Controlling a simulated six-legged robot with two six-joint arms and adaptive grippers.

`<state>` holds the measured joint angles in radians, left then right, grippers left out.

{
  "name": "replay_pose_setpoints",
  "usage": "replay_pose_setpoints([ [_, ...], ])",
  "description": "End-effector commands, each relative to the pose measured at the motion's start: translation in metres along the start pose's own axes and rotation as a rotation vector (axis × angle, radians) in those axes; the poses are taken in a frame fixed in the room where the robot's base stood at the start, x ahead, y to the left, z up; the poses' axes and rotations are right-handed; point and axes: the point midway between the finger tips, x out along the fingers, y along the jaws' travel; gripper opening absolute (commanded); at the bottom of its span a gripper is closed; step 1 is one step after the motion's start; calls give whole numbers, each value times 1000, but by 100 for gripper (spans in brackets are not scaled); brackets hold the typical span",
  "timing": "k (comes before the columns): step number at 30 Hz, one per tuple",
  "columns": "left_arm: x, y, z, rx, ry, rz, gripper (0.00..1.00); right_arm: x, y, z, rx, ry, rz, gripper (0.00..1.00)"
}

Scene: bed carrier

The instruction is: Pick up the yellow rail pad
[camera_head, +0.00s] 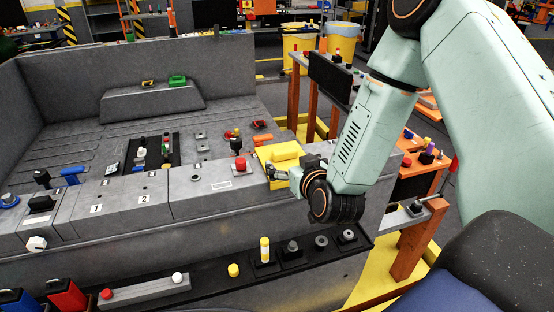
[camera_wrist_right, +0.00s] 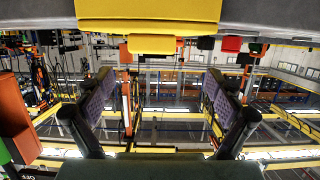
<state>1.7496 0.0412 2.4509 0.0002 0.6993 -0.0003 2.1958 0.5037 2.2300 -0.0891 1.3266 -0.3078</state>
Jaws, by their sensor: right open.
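The yellow rail pad (camera_head: 285,152) sits over the right end of the grey bed carrier's front rail in the head view. In the wrist view the yellow pad (camera_wrist_right: 148,12) fills the top middle edge, with a smaller yellow tab below it. My right gripper (camera_head: 282,174) is at the near side of the pad, partly hidden by its own wrist. In the wrist view its two fingers (camera_wrist_right: 160,95) stand wide apart with nothing between them, and the pad lies above them in the picture. I cannot tell whether a finger touches the pad. My left gripper is not in view.
A red button (camera_head: 241,165) stands on the rail just left of the pad. A lower black ledge (camera_head: 210,280) holds a yellow peg (camera_head: 265,250) and several knobs. An orange-legged side table (camera_head: 415,180) stands to the right, with yellow bins (camera_head: 298,50) behind.

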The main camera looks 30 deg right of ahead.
Motion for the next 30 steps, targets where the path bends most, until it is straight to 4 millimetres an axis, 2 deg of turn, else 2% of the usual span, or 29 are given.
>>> replay_pose_setpoints([
  [11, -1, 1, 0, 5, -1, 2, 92, 34, 2, -1, -2, 0, 2, 92],
  [21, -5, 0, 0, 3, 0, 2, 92, 74, -2, -2, -1, 0, 1, 92],
  [30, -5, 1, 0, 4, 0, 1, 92, 77, -3, -2, 1, -1, 2, 92],
])
